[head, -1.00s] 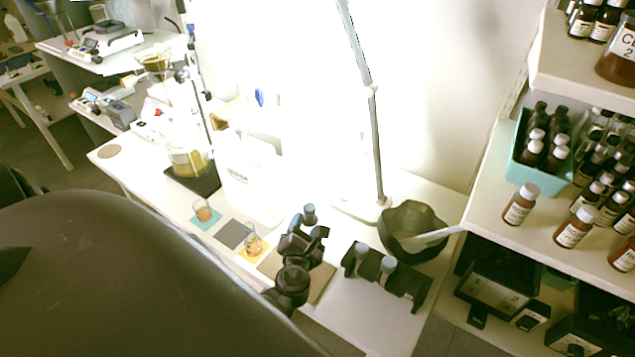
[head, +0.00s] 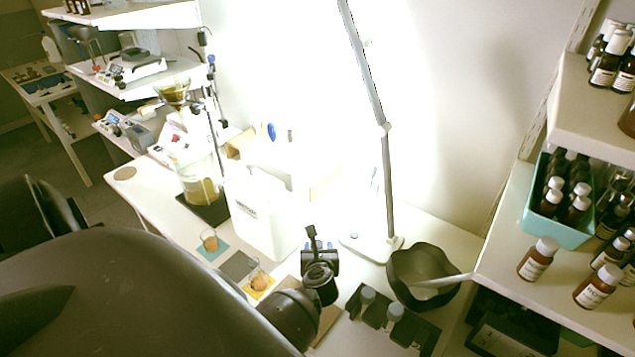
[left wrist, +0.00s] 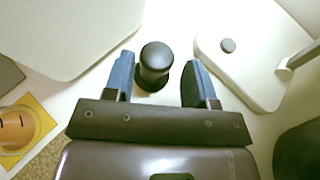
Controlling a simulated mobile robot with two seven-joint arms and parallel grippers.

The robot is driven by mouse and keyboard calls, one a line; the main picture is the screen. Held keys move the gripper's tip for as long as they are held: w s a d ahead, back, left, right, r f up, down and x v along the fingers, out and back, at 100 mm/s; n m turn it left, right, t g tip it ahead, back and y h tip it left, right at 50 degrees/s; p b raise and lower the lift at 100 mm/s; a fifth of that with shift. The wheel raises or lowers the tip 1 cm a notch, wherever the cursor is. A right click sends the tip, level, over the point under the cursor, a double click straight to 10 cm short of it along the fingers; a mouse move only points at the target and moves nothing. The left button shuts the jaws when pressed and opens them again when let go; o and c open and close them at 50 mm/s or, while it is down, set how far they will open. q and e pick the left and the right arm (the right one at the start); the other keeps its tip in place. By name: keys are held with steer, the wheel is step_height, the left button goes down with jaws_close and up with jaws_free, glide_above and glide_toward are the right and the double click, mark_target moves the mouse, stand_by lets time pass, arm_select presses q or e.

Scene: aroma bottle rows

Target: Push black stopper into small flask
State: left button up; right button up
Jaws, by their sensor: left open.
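The black stopper (left wrist: 155,65) stands on the white table in the left wrist view, between the two blue fingertips, with space on both sides. My left gripper (left wrist: 160,82) is open. In the head view, the left gripper (head: 317,245) hangs over the table and I cannot clearly separate the stopper from it. A small glass flask with orange contents (head: 259,282) stands on a yellow mat; it also shows at the left edge of the left wrist view (left wrist: 14,128). A similar glass (head: 209,241) stands on a teal mat. My right gripper is not in view.
A dark rack with grey-topped pieces (head: 378,318) and a dark bowl (head: 425,274) are to the right. A lamp stand (head: 388,190) rises behind, its base (left wrist: 262,72) near the gripper. A white box (head: 262,215) is at left. Shelves of brown bottles (head: 537,259) stand at far right.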

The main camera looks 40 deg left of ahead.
arm_select(q)
steer(key=x, duration=0.4)
steer(key=shift+a+f, duration=0.15)
steer(key=shift+w+a+f+b, duration=0.15)
steer(key=shift+w+a+b, duration=0.15)
steer(key=shift+c, duration=0.6)
steer(key=c, duration=0.6)
steer(key=shift+o, duration=0.2)
steer(key=shift+r, duration=0.6)
step_height(320, 180, up, 10)
steer(key=p, duration=0.3)
step_height(320, 180, up, 16)
steer(key=p, duration=0.2)
glide_above(317, 240)
steer(key=d+r+m+t+h, duration=0.2)
steer(key=d+m+h, duration=0.1)
steer(key=d, duration=0.6)
steer(key=d+r+m+t+h, duration=0.1)
steer(key=d+r+m+h, duration=0.1)
steer(key=d, duration=0.6)
steer(key=shift+w+d+r+m+t+h+b, duration=0.25)
steer(key=shift+w+d+m+t+h+b, duration=0.15)
steer(key=shift+m+h, duration=0.5)
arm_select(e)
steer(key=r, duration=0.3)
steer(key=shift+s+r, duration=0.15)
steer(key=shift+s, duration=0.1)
